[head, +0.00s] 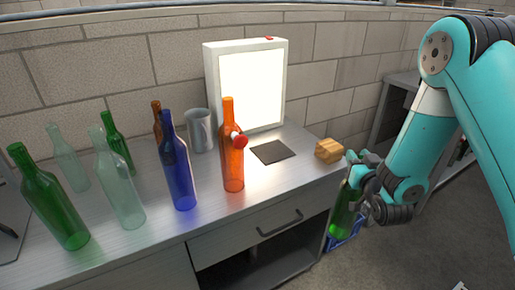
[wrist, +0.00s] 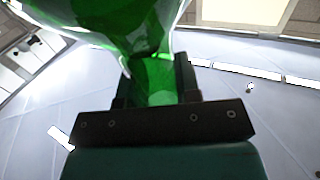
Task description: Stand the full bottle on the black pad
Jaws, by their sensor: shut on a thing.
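My gripper (head: 357,180) is at the right, beyond the bench's right end, shut on a green bottle (head: 343,212). The bottle hangs roughly upright, a little tilted, with its body below the bench top; my gripper hides its upper part. In the wrist view the green glass (wrist: 110,22) fills the top and shows between the jaws (wrist: 157,88). I cannot tell its fill level. The black pad (head: 272,152) lies bare on the bench in front of a lit white panel (head: 250,88), to the left of my gripper.
An orange bottle (head: 232,165) with a red knob-like thing (head: 239,141) stands left of the pad. A wooden block (head: 329,150) sits right of it. Blue (head: 179,175), green (head: 55,210) and clear bottles and a grey jug (head: 201,130) stand further left. A blue crate (head: 345,243) is below.

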